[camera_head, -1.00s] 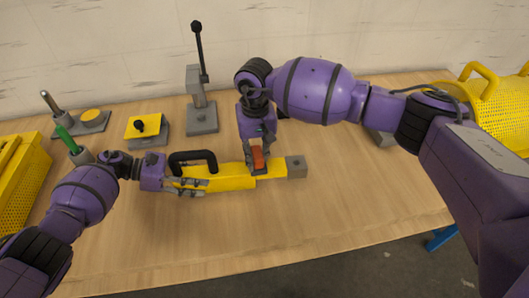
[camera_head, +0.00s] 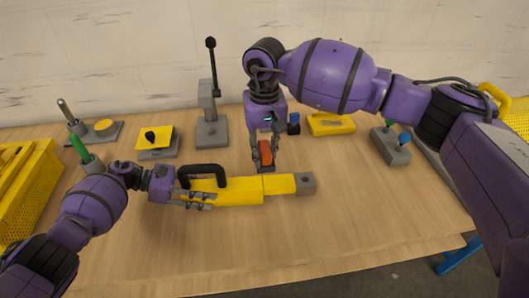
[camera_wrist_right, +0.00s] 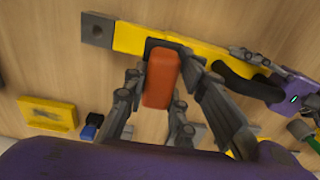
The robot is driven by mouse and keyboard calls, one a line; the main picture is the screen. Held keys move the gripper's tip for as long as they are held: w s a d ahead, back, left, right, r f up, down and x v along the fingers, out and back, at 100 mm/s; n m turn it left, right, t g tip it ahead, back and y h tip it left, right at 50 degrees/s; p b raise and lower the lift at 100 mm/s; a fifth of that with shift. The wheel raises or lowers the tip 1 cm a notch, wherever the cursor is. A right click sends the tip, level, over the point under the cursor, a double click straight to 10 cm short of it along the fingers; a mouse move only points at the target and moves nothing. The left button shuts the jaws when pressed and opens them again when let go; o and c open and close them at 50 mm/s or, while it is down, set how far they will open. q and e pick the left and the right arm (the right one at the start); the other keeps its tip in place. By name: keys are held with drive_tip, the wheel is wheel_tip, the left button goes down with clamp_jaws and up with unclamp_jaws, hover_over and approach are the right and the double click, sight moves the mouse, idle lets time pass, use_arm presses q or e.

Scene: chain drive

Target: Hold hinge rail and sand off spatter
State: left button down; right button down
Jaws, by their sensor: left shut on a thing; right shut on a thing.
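The yellow hinge rail (camera_head: 236,192) lies left to right across the front of the table, with a black handle at its left part and a grey block with a hole (camera_head: 305,184) at its right end. My left gripper (camera_head: 195,201) is shut on the rail's left part, below the handle. My right gripper (camera_head: 265,157) is shut on an orange sanding block (camera_head: 266,154) with a dark sole. The block is at the rail's far edge, near its middle; it also shows in the right wrist view (camera_wrist_right: 161,80). Contact with the rail cannot be told. I cannot make out spatter.
A lever press (camera_head: 211,115) stands behind the rail. A yellow-topped fixture (camera_head: 156,142) and a green-handled tool (camera_head: 78,148) are at the left. A yellow plate (camera_head: 331,124) and a grey block with blue knobs (camera_head: 391,146) are at the back right. Yellow baskets flank the table.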

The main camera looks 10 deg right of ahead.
idle(0.3)
use_arm(q)
drive_tip(key=c, duration=0.9)
unclamp_jaws()
drive_tip(key=v, duration=1.2)
